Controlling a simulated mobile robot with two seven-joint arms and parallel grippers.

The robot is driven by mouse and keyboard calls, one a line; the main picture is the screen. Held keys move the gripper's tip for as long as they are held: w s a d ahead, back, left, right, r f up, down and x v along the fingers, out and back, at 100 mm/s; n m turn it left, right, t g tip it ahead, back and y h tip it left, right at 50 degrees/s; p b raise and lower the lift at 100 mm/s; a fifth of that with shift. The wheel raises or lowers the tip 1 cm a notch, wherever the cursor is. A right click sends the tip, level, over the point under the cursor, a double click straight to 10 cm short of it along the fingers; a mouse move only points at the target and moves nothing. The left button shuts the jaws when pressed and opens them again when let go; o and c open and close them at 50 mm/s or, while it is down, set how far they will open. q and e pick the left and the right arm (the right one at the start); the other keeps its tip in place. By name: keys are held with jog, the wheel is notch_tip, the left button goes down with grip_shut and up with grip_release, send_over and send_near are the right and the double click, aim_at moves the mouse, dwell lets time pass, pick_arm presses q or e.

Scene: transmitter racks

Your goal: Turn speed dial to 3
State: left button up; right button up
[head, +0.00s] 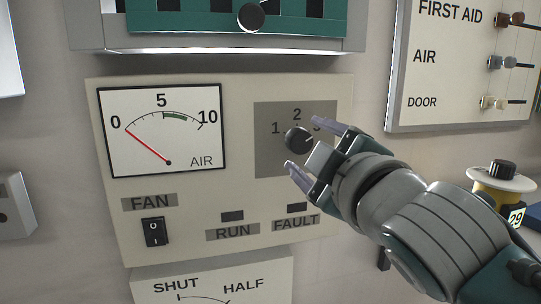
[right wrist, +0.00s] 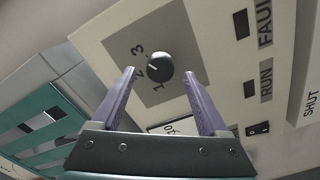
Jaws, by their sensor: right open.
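The speed dial (head: 298,140) is a round black knob on a grey square plate marked 1, 2 and 3. In the right wrist view, the dial (right wrist: 160,68) has a small white mark that points toward the side of 2 and 3; I cannot tell exactly which number it meets. My right gripper (head: 304,144) is open in front of the dial, one finger near the 3 and the other below the knob. In the right wrist view, the gripper's fingers (right wrist: 158,72) stand either side of the knob with gaps, not touching it. My left gripper is not in view.
The AIR gauge (head: 163,130) has its red needle near 0. Below are the FAN switch (head: 155,232) and the RUN (head: 232,232) and FAULT (head: 296,222) labels. A teal panel (head: 190,20) overhangs above. A FIRST AID key board (head: 460,75) and a yellow reel (head: 503,185) are at right.

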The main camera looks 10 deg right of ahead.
jog(key=s, duration=0.8)
jog(key=shift+s+d, duration=0.15)
